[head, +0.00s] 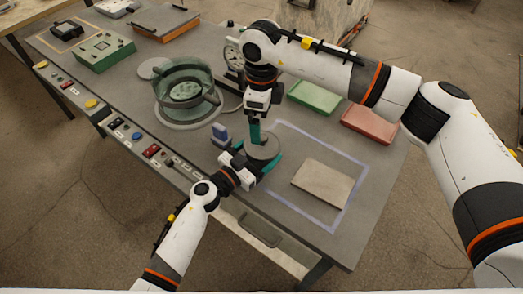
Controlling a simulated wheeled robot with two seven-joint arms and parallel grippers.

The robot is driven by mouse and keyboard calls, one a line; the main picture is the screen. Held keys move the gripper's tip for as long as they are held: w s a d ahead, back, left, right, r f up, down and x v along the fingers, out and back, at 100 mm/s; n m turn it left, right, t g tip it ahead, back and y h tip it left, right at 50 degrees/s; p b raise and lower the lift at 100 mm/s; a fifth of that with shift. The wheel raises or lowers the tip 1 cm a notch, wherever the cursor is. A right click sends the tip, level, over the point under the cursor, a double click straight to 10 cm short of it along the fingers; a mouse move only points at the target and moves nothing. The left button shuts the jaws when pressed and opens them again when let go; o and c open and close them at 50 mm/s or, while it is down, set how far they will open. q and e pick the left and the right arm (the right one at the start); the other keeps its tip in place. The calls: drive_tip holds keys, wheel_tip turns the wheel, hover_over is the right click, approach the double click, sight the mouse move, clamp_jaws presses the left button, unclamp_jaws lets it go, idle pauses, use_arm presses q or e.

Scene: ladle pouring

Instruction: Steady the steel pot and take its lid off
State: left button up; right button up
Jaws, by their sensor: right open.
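The steel pot (262,157) is a small grey round vessel near the middle of the bench, partly hidden by both grippers. Its flat grey lid (266,146) appears to be on top. My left gripper (256,163) comes from the front edge, with its teal fingers on either side of the pot, apparently closed against its wall. My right gripper (255,132) points down from above, open, with its teal fingertips at the top of the lid. The lid's knob is hidden, and I cannot tell whether the fingertips touch it.
A tan board (322,184) lies inside a pale purple outline right of the pot. A green tray (315,97) and a red tray (369,123) lie behind.

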sight(262, 137)
use_arm(q)
drive_tip(key=c, duration=0.5)
drive_tip(key=shift+o, duration=0.2)
use_arm(e)
drive_tip(key=n, duration=0.2)
drive_tip(key=r+n, duration=0.1)
drive_tip(key=n, duration=0.3)
drive_tip(key=shift+s+r, duration=0.15)
drive_tip(key=shift+s, duration=0.1)
drive_tip(key=n, duration=0.2)
drive_tip(key=r+n, duration=0.1)
drive_tip(key=n, duration=0.2)
drive_tip(key=shift+s+d+t, duration=0.1)
drive_tip(key=shift+s+t, duration=0.1)
drive_tip(key=shift+t, duration=0.2)
drive_tip(key=f+n, duration=0.3)
drive_tip(key=n, duration=0.1)
drive_tip(key=f+n, duration=0.3)
drive_tip(key=n, duration=0.1)
drive_tip(key=f+n+t, duration=0.1)
drive_tip(key=f+n, duration=0.2)
drive_tip(key=n, duration=0.1)
drive_tip(key=shift+w+f, duration=0.35)
drive_tip(key=shift+f, duration=0.05)
drive_tip(key=c, duration=0.8)
drive_tip(key=shift+o, duration=0.2)
